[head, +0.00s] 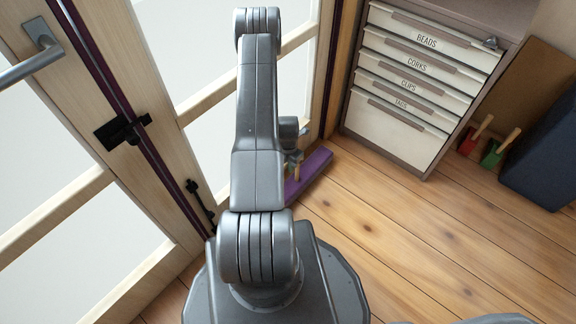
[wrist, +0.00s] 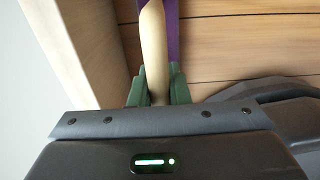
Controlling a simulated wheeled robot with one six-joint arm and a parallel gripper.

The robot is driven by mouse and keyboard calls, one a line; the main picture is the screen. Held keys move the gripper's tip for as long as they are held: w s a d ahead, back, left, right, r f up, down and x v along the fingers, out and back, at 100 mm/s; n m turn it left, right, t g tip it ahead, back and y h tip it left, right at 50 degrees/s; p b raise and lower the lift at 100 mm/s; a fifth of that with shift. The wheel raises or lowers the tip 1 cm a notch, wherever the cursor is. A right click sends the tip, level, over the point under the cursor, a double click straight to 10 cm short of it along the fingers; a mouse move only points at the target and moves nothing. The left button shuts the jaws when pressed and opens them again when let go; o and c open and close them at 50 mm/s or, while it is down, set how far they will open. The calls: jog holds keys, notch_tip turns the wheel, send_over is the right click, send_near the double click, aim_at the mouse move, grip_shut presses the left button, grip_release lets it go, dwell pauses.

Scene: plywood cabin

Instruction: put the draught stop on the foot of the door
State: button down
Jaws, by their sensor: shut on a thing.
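The draught stop is a purple bar (head: 312,172) with an upright pale wooden handle; it is low at the floor beside the glazed door frame in the head view. In the wrist view its wooden handle (wrist: 154,45) stands in front of a strip of purple. My gripper (head: 295,160) is mostly hidden behind my arm in the head view. In the wrist view the green fingers of my gripper (wrist: 157,88) are shut on the handle. The pale wooden door (head: 90,90) has a lever handle and glass panes. I cannot tell whether the bar touches the door's foot.
A drawer cabinet (head: 420,80) with labelled drawers stands at the back right. Red (head: 468,140) and green (head: 491,153) wooden-handled things and a dark blue box (head: 548,150) are to its right. The plank floor (head: 400,220) is clear in the middle. A black latch (head: 122,131) sits on the door.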

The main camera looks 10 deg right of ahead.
jog(key=shift+w, duration=0.1)
jog(key=c, duration=1.4)
grip_release()
jog(key=shift+o, duration=0.2)
notch_tip(320, 180, up, 12)
jog(key=p, duration=0.3)
jog(key=shift+r, duration=0.15)
